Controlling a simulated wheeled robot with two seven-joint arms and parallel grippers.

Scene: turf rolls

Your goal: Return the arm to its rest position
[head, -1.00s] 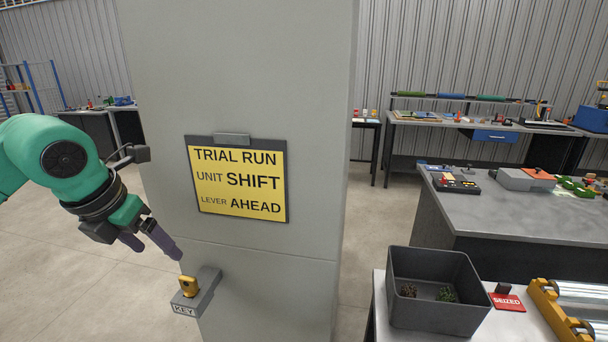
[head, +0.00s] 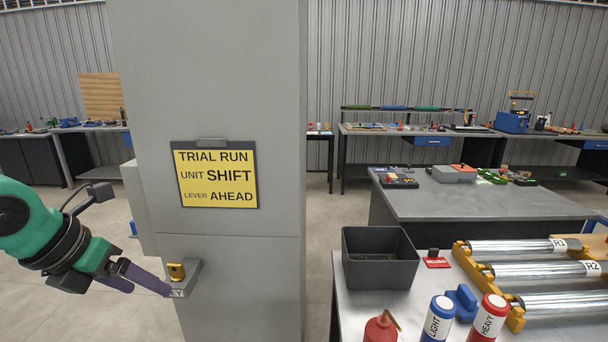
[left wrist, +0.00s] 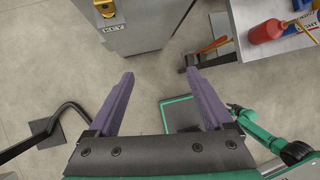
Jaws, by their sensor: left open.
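My left gripper (head: 150,290) is at the lower left of the head view, with purple fingers beside the grey pillar. The key also shows at the top of the left wrist view (left wrist: 104,6), beyond the fingertips. A green arm of mine shows at right there; its tip is too small to read.
The pillar (head: 215,260) bears a yellow sign (head: 216,178). At right, a table holds a dark bin (head: 378,272), silver rollers (head: 530,270), a LIGHT bottle (head: 437,322), a HEAVY bottle (head: 488,322) and a red can (head: 381,328). Floor is open at left.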

